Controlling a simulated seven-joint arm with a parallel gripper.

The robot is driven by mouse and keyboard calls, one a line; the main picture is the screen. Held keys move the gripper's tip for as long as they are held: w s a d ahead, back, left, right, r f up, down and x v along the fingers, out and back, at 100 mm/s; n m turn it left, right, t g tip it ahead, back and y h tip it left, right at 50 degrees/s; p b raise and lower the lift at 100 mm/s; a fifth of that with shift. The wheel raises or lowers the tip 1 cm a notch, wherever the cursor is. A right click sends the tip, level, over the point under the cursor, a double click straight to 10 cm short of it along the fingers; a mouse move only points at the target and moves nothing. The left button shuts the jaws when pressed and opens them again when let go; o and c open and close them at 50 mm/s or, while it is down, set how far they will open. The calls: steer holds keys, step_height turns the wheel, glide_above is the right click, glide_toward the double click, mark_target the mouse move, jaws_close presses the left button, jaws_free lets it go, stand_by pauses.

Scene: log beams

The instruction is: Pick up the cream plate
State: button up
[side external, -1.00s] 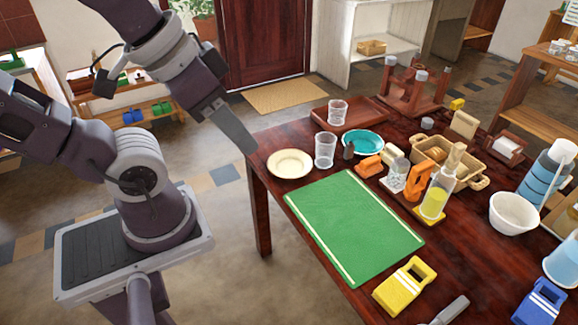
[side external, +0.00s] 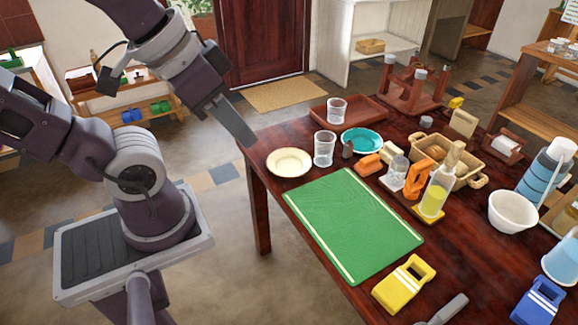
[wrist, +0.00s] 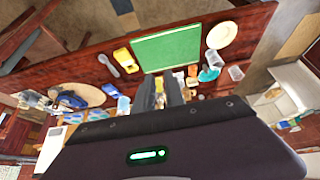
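The cream plate (side external: 289,162) lies flat on the dark red-brown table near its left corner, beside a clear cup (side external: 324,149). The plate also shows at the upper right of the wrist view (wrist: 222,35). My gripper (side external: 248,143) is in the air up and to the left of the plate in the side view, apart from it. In the wrist view its dark fingers (wrist: 174,90) look close together, with nothing visible between them.
A green mat (side external: 352,226) lies in front of the plate. A teal bowl (side external: 362,140), orange items (side external: 368,166) and a basket (side external: 462,172) stand to the right. A tray with another clear cup (side external: 337,110) is behind. The table's left edge is close to the plate.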

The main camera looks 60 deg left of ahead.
steer(key=w+f+m, duration=0.1)
steer(key=w+f, duration=0.1)
steer(key=w, duration=0.5)
steer(key=w+f, duration=0.3)
steer(key=w, duration=0.4)
steer(key=w+a+f+y, duration=0.1)
steer(key=w+a+f, duration=0.2)
steer(key=w+f, duration=0.5)
steer(key=m+y, duration=0.6)
steer(key=y, duration=0.2)
glide_toward(269, 162)
steer(key=w+d, duration=0.1)
steer(key=d, duration=0.1)
steer(key=w+d, duration=0.3)
steer(key=d, duration=0.1)
steer(key=shift+w+d+f, duration=0.2)
steer(key=shift+w+f, duration=0.05)
steer(key=shift+w, duration=0.1)
steer(key=s+a+f+m+t+y, duration=0.35)
steer(key=s+a+m, duration=0.25)
steer(key=m, duration=0.3)
steer(key=shift+h, duration=0.35)
steer(key=x, duration=0.7)
steer(key=shift+a+r, duration=0.15)
steer(key=shift+r, duration=0.1)
jaws_close()
